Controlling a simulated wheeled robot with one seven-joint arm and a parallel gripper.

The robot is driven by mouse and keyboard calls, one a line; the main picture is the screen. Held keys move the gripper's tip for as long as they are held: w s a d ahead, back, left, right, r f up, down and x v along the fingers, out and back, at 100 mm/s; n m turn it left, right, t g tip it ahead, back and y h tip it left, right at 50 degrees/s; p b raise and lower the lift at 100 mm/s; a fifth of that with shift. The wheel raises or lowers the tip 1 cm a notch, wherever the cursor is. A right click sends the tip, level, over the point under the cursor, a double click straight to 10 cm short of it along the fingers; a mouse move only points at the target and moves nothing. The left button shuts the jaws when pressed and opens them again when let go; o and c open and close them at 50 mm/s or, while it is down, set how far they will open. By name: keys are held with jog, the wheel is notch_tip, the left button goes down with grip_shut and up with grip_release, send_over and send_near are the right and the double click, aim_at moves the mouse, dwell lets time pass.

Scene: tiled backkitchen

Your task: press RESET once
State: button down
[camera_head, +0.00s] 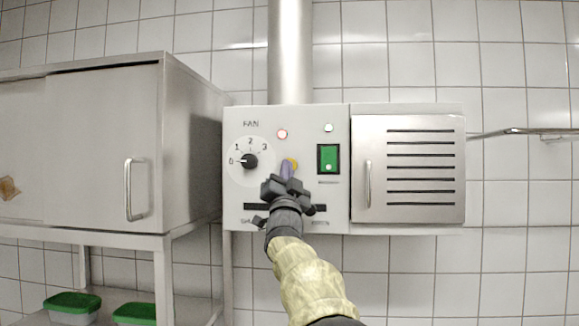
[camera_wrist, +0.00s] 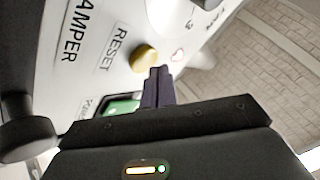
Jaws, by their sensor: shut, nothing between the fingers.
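The yellow round RESET button (camera_wrist: 145,58) shows in the wrist view, beside the printed word RESET. In the head view the button (camera_head: 294,163) is partly hidden behind my gripper, near the middle of the grey control panel (camera_head: 335,205). My gripper (camera_head: 287,170) is shut and empty, its fingers pointing at the panel. In the wrist view the fingertips (camera_wrist: 159,72) appear right at the button's edge. I cannot tell whether they touch it.
The FAN dial (camera_head: 250,161) points at 0, left of the button. A green rocker switch (camera_head: 328,158) is to the right. A steel cabinet (camera_head: 105,150) stands left.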

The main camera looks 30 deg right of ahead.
jog(key=shift+w+d, duration=0.2)
jog(key=shift+w, duration=0.05)
jog(key=shift+w+d, duration=0.2)
jog(key=shift+w, duration=0.1)
dwell(0.9)
jog(key=shift+a, duration=0.1)
jog(key=shift+s+a+b, duration=0.35)
jog(key=shift+s+b, duration=0.4)
jog(key=shift+b, duration=0.05)
